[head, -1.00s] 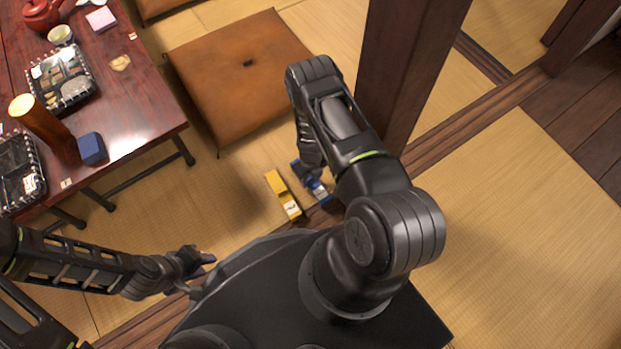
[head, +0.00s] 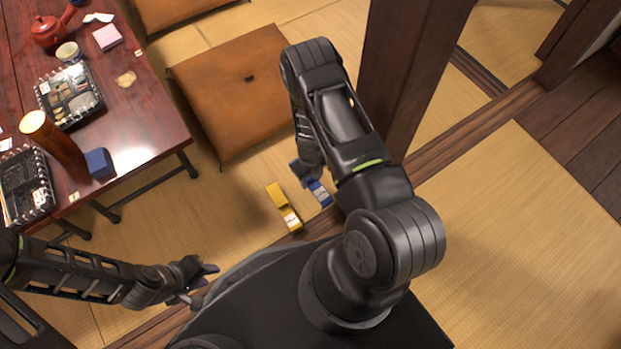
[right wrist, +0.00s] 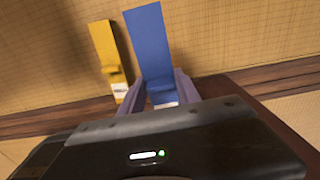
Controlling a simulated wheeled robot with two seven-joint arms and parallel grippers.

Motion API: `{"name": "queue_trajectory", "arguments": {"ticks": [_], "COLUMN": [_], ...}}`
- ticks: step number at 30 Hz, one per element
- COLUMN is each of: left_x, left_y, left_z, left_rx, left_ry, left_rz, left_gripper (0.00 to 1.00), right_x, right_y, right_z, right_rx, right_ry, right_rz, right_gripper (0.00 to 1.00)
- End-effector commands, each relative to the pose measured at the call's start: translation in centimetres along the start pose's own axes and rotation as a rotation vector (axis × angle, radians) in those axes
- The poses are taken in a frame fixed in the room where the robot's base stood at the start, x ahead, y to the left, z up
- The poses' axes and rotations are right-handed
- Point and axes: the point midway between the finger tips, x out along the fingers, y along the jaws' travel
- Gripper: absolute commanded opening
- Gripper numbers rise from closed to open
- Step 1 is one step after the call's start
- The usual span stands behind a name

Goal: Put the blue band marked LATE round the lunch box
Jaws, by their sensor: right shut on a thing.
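The blue band (head: 320,194), with a white label too small to read, is held by my right gripper (head: 309,176) low over the tatami, beside a yellow band. In the right wrist view, the blue band (right wrist: 150,40) stands up between the two fingers (right wrist: 163,90). I cannot tell whether it touches the floor. No band shows around either. My left gripper (head: 200,284) is empty with its fingers apart, over the near floor edge.
The yellow band (head: 284,208) lies on the tatami just left of the blue one. The red-brown table (head: 140,120) holds a cylinder (head: 52,138), a dark blue block (head: 99,163) and a red teapot (head: 48,32). A brown cushion (head: 235,90) and a wooden post (head: 405,80) stand near my right arm.

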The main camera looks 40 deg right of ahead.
Motion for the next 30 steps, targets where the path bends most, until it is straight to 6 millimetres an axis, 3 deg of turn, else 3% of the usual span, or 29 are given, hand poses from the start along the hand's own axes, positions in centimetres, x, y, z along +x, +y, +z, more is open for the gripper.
{"name": "queue_trajectory", "arguments": {"ticks": [11,17,23,26,30], "left_x": [0.0,0.0,0.0,0.0,0.0], "left_y": [0.0,0.0,0.0,0.0,0.0], "left_z": [0.0,0.0,0.0,0.0,0.0], "left_rx": [0.000,0.000,0.000,0.000,0.000], "left_ry": [0.000,0.000,0.000,0.000,0.000], "left_rz": [0.000,0.000,0.000,0.000,0.000], "left_gripper": [0.31,0.31,0.31,0.31,0.31], "right_x": [0.0,-1.5,-6.5,-10.7,-17.7], "right_y": [0.0,0.9,3.5,5.4,8.0], "right_z": [0.1,2.3,8.1,11.4,15.3], "right_rx": [-0.004,-0.136,-0.568,-0.889,-1.391], "right_ry": [-0.001,-0.005,-0.010,-0.010,-0.010], "right_rz": [0.000,-0.002,-0.005,-0.006,-0.008], "right_gripper": [0.23,0.23,0.23,0.23,0.23]}}
